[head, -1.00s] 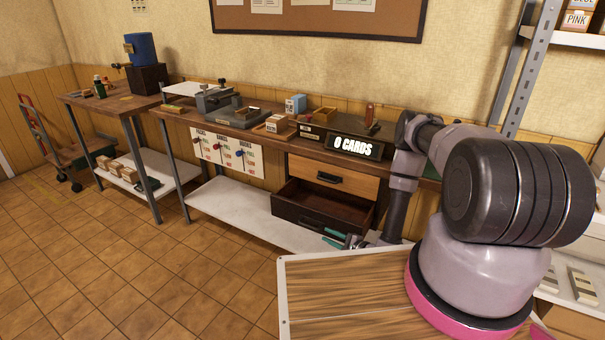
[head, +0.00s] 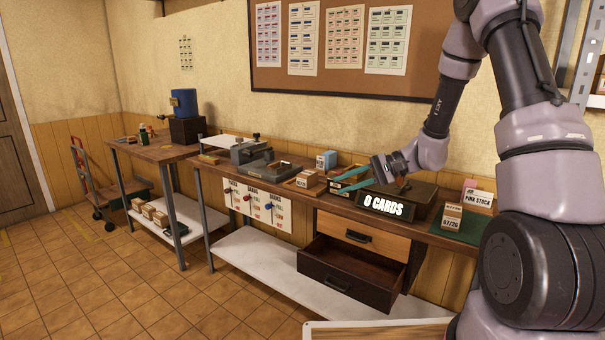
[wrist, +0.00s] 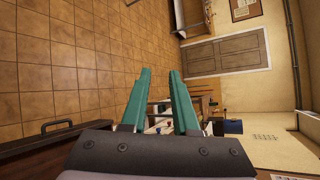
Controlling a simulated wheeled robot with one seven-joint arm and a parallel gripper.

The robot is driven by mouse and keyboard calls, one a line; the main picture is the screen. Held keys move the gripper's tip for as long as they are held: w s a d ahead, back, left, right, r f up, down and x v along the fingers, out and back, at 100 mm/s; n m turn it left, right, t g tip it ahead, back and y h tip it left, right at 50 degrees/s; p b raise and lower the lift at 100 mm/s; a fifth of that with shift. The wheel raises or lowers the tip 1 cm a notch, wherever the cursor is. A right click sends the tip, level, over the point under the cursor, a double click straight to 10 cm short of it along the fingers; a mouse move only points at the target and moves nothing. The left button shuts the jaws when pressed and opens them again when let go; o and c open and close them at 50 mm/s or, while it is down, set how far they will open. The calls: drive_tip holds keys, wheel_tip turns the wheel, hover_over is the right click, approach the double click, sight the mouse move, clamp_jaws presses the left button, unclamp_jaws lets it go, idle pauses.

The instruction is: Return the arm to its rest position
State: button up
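My arm rises at the right of the head view and bends over the bench.
The dark lower drawer (head: 345,278) stands open below the wooden drawer (head: 345,230). A grey press-like device (head: 255,155), small boxes (head: 306,178) and a "PINK STOCK" box (head: 478,197) stand on the bench.

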drive_tip(key=s+d+r+t+h, duration=0.2)
drive_tip(key=s+d+r+h, duration=0.2)
drive_tip(key=s+r, duration=0.2)
drive_tip(key=s+d+r+t+h, duration=0.2)
drive_tip(key=s+d+r+h, duration=0.1)
drive_tip(key=s+r, duration=0.4)
drive_tip(key=s+d+r+n+t+h, duration=0.1)
drive_tip(key=s+d+r+t+h, duration=0.2)
drive_tip(key=s+d+r, duration=0.3)
wheel_tip(320, 180, up, 3)
drive_tip(key=shift+s+f+h, duration=0.1)
drive_tip(key=shift+s+h, duration=0.65)
drive_tip(key=shift+h, duration=0.05)
